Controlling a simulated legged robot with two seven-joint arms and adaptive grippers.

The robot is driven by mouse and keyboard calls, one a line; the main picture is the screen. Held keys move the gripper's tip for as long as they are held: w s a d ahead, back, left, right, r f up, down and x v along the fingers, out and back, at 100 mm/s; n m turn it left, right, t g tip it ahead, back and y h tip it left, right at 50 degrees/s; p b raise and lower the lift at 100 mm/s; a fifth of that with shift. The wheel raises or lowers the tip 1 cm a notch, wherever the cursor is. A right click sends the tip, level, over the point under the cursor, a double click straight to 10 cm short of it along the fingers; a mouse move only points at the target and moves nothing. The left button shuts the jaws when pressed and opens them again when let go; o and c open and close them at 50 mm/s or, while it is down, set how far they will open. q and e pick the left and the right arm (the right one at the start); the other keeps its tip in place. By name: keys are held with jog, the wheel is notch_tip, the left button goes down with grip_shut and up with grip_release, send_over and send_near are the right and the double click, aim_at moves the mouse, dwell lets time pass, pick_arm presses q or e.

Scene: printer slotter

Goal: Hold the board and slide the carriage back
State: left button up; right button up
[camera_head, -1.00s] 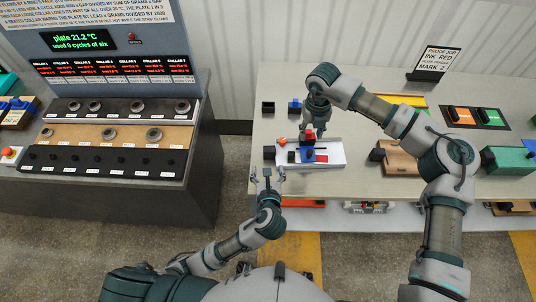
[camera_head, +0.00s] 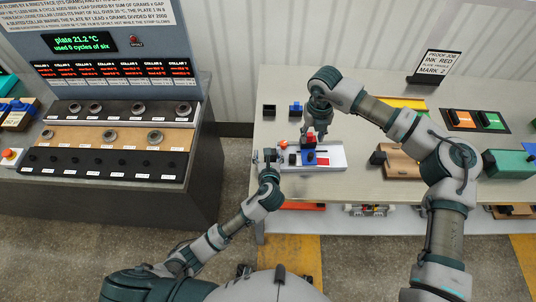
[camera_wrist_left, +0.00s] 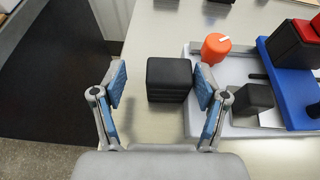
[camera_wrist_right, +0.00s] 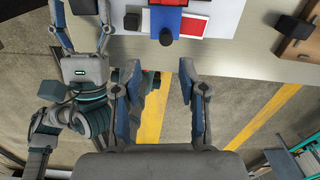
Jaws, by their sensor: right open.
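The white board (camera_head: 334,165) lies near the front edge of the bench. A blue carriage (camera_head: 309,160) with a red block on top and a black knob sits across it. A red patch (camera_wrist_right: 193,27) shows beside it. A black block (camera_wrist_left: 170,80) is at the board's left end. My left gripper (camera_head: 268,157) is open, with its fingers either side of that block; the left finger is clear of it, the right one close, contact unclear. An orange knob (camera_wrist_left: 215,47) stands just beyond. My right gripper (camera_head: 316,132) is open above the carriage, partly covering it.
A wooden block with a black knob (camera_head: 400,163) stands right of the board. Small black (camera_head: 268,110) and blue (camera_head: 295,109) blocks are behind. A sign (camera_head: 435,66) and a green box (camera_head: 510,163) stand further right. A collar console (camera_head: 110,150) is to the left, across a floor gap.

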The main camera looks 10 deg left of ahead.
aim_at(312, 153)
pick_arm(q)
jog(key=shift+d, duration=0.55)
grip_shut()
pick_arm(e)
jog(key=shift+d, duration=0.65)
pick_arm(q)
jog(key=shift+d, duration=0.15)
pick_arm(e)
jog(key=shift+o, duration=0.5)
jog(key=shift+d, duration=0.15)
pick_arm(q)
jog(key=shift+a+f, duration=0.1)
jog(key=shift+a, duration=0.3)
pick_arm(e)
jog(key=shift+w+a+f+n, duration=0.1)
jog(key=shift+f+n, duration=0.05)
jog(key=shift+n, duration=0.4)
jog(key=shift+w+a+f+n, duration=0.1)
jog(key=shift+n, duration=0.45)
pick_arm(q)
jog(key=shift+s, duration=0.1)
pick_arm(e)
notch_tip(312, 153, down, 11)
jog(key=shift+s, duration=0.1)
pick_arm(q)
jog(key=shift+f, duration=0.1)
pick_arm(e)
grip_shut()
jog(key=shift+d, duration=0.15)
